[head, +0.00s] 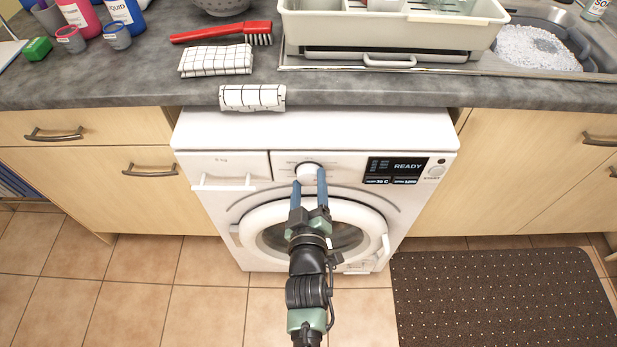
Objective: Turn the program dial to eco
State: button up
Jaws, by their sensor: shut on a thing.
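The white washing machine (230,133) stands under the grey counter. Its round white program dial (308,169) is on the front panel, left of the display. My gripper (309,178) reaches up to the panel with its two blue fingers shut on the dial, one on each side. The dial's pointer and the program labels around it are too small to read. The black display (397,170) reads "READY", with smaller text below it. The round door (268,234) is shut and partly hidden behind my arm.
A detergent drawer (222,180) is left of the dial. Wooden cabinets (90,128) flank the machine. On the counter are checked cloths (215,61), a red brush (222,32), a dish rack (390,30) and bottles. A dark mat (500,300) lies on the floor at right.

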dwell(0.4)
jog(key=o, duration=1.4)
jog(key=s, duration=0.4)
jog(key=s+r+p, duration=0.1)
jog(key=s, duration=0.3)
jog(key=s+p, duration=0.1)
jog(key=s, duration=0.4)
jog(key=shift+r, duration=0.35)
jog(key=shift+w, duration=0.1)
